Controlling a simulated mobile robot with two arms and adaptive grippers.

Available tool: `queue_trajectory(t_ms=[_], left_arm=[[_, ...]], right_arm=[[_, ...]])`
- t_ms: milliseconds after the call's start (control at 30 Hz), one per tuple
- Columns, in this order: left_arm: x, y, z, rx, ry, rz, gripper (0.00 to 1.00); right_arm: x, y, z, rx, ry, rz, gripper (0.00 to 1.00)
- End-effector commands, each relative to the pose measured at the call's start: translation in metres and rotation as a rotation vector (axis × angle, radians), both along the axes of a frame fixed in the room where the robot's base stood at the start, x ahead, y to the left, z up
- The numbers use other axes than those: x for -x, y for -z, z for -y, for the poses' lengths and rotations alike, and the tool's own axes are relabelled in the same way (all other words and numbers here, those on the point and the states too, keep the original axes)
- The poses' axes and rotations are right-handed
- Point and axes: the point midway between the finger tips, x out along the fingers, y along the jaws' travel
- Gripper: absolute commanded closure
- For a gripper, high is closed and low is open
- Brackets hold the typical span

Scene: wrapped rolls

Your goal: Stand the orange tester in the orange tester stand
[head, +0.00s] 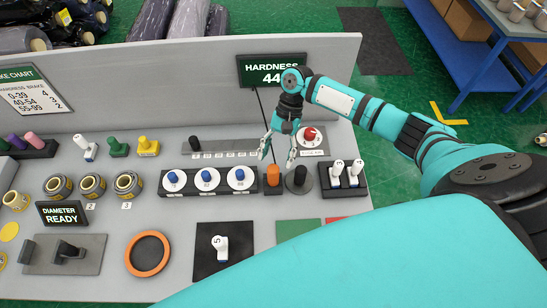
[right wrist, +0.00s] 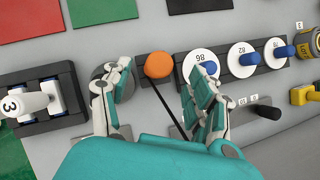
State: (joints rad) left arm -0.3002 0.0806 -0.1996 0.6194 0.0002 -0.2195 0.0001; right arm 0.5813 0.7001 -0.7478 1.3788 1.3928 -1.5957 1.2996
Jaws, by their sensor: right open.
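The orange tester (head: 273,174) stands upright in its dark stand (head: 273,191), at the right end of the row of white discs. A thin black cable runs to it from the hardness display. My right gripper (head: 277,158) is open and empty just above the tester. In the right wrist view the tester's round orange top (right wrist: 158,64) shows beyond and between the two spread fingers (right wrist: 152,92), apart from both. Part of the stand shows beside it (right wrist: 146,82). My left gripper is not in view.
A black post on a round base (head: 300,178) stands close right of the tester. A dark rack with white pieces (head: 344,184) lies further right. A red knob (head: 310,133) is behind, near the hardness display (head: 271,70). White discs with blue knobs (head: 208,177) lie left.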

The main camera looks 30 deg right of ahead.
Motion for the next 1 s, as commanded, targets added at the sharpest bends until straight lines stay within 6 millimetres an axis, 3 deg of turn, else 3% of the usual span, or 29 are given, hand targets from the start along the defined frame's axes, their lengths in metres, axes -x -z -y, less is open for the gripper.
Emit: queue_trajectory(t_ms=[100,333,1000], left_arm=[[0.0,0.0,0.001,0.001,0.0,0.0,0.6],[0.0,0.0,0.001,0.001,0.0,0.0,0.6],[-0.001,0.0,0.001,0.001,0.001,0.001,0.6]], right_arm=[[-0.008,-0.023,0.011,0.001,0.001,0.003,0.4],[-0.017,-0.05,0.024,-0.001,-0.001,0.0,0.4],[-0.018,-0.056,0.027,0.0,-0.001,-0.001,0.4]])
